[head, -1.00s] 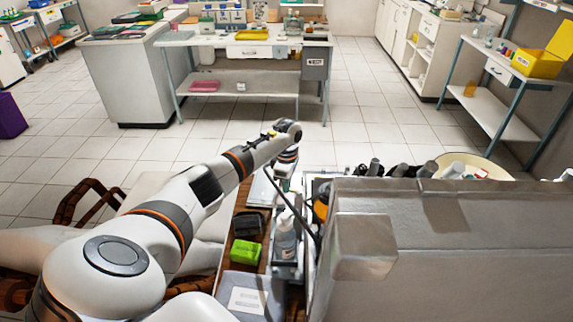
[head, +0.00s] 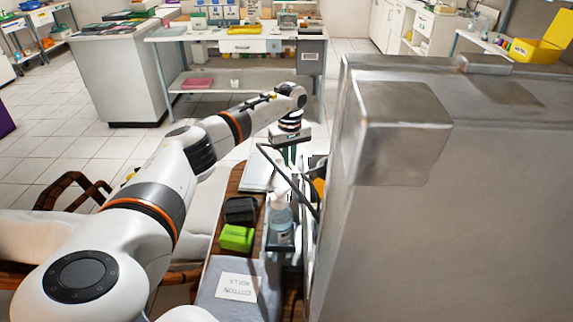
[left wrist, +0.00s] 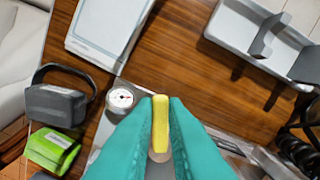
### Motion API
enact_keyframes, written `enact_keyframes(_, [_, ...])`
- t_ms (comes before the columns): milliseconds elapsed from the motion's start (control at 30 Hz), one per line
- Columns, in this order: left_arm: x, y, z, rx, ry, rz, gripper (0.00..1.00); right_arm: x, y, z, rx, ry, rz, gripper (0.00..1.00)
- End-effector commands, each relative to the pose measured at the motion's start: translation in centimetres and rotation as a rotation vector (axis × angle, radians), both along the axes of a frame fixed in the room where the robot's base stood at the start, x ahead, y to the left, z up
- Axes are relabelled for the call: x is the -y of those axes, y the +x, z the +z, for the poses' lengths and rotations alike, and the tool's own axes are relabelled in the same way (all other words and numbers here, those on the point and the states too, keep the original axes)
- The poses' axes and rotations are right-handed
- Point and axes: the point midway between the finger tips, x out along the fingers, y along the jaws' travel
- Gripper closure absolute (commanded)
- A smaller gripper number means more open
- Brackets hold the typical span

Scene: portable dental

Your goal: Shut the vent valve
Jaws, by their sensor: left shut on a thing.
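In the left wrist view a yellow bar-shaped handle (left wrist: 160,122), apparently the vent valve's lever, stands between the teal fingertips of my left gripper (left wrist: 160,112). The fingers are shut on it, one on each side. A small round pressure gauge (left wrist: 122,98) with a white dial sits just left of the fingers. What the handle joins below is mostly hidden. In the head view my left gripper (head: 289,152) points down over the far end of the narrow wooden surface, and the valve cannot be made out there. My right gripper is not in view.
A large grey metal case (head: 440,220) stands close on the right. A clear pump bottle (head: 281,218), green box (head: 236,238) and black case (head: 240,210) are nearer. A white flat device (left wrist: 108,32) and grey tray (left wrist: 250,40) lie beyond the fingers. A black coiled cable (left wrist: 298,150) is at right.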

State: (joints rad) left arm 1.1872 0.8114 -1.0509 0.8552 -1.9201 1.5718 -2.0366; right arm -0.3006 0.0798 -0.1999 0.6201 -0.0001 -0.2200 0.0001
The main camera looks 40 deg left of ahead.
Motion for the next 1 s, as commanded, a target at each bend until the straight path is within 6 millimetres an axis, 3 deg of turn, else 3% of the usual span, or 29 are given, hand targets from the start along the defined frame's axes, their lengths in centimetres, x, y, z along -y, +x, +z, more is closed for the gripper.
enact_keyframes(500, [0.8, 1.2, 0.0, 0.001, 0.0, -0.364, 1.0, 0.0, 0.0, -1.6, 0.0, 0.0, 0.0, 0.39])
enact_keyframes(1000, [1.1, 1.4, 0.1, 0.001, 0.0, -0.447, 1.0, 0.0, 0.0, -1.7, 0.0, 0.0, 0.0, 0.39])
